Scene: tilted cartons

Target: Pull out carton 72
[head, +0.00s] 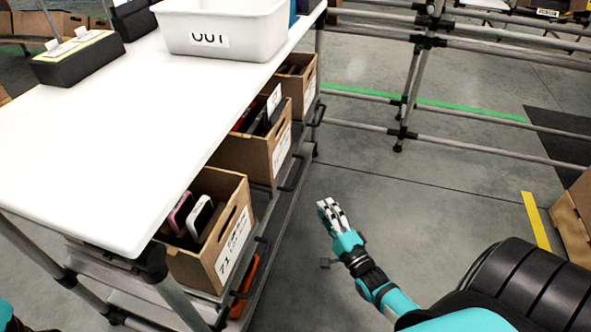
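Several cardboard cartons stand in a row on a tilted rack under the white table's right edge. The nearest carton (212,258) reads 71 on its label and holds a pink and a white flat item. The middle carton (262,155) has a white front label too small to read, so I cannot confirm it is 72; dark and red items show in it. A farther carton (307,88) stands behind it. My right gripper (329,205) hangs over the floor, right of the cartons and apart from them, holding nothing I can see. Its finger gap is unclear. My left gripper is out of view.
The white table (110,130) covers the cartons' left sides. A white tub (222,30) marked OUT stands on it. Dark handle bars (296,172) run along the rack front. An orange item (243,287) lies below. The floor (400,200) around my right gripper is clear.

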